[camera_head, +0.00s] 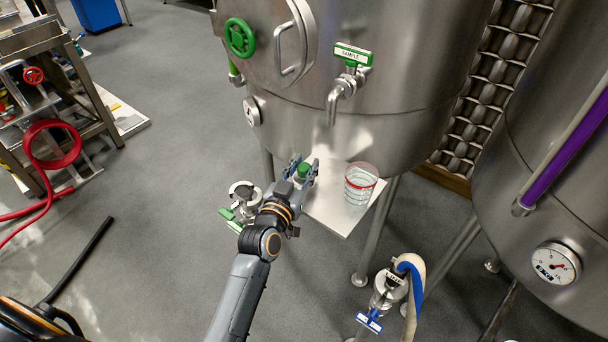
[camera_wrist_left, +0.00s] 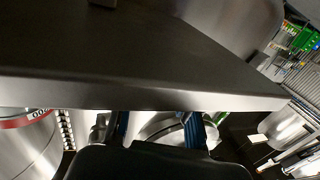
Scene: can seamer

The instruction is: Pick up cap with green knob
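The cap with the green knob (camera_head: 303,170) is at the left part of a small metal shelf (camera_head: 335,212) on the tank. Only its green top shows clearly in the head view. My left gripper (camera_head: 303,168) is at the knob, with its blue-tipped fingers apart, one on each side. I cannot tell whether they touch it. In the left wrist view the fingers of my left gripper (camera_wrist_left: 158,128) are also spread, with a pale round metal surface between them that I cannot identify. The shelf edge (camera_wrist_left: 150,94) crosses that view. My right gripper is not in view.
A clear vessel with a red rim (camera_head: 361,185) stands on the shelf, right of my gripper. The sample tap (camera_head: 342,90) juts from the tank above. A valve with green handles (camera_head: 240,203) is left of my gripper. A hose valve (camera_head: 388,290) stands lower right.

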